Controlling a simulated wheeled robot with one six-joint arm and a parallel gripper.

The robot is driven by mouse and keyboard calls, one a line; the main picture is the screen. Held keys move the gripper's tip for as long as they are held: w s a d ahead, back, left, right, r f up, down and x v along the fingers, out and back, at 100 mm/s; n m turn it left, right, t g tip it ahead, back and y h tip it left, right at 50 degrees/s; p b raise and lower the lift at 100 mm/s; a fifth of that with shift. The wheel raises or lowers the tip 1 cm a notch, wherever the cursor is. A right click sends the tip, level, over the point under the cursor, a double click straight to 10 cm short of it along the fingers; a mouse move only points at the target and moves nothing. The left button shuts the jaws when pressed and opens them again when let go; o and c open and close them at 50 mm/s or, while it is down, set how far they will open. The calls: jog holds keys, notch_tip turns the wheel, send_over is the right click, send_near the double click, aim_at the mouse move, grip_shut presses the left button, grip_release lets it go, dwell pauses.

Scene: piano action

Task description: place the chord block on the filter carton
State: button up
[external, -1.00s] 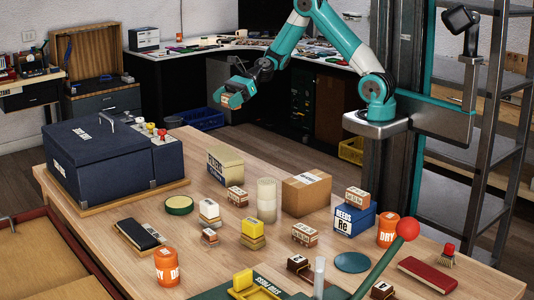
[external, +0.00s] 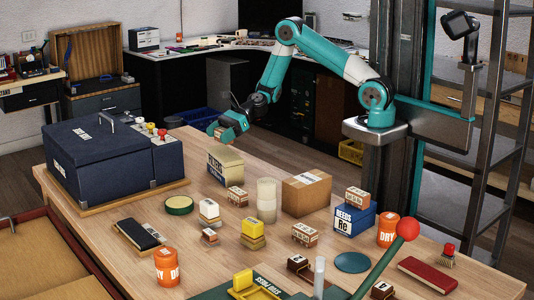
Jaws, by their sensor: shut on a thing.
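The olive-and-cream box (external: 222,170) with white lettering on its side looks like the filter carton, though its text is too small to read surely. It stands upright at the far edge of the table, right of the navy case, and its top looks bare. My gripper (external: 222,133) is shut on a small brown block with a pale label (external: 213,129), which I take as the chord block. The fingers hide most of it. The gripper and block are above the carton in the picture, apart from it.
A navy case (external: 95,160) stands left of the carton. A green disc (external: 179,205) lies in front. The air around the gripper is clear.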

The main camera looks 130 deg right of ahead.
aim_at(220, 154)
jog(key=shift+f, duration=1.95)
jog(key=shift+f, duration=0.2)
jog(key=o, duration=0.9)
jog(key=shift+r, duration=0.1)
jog(key=shift+o, duration=0.2)
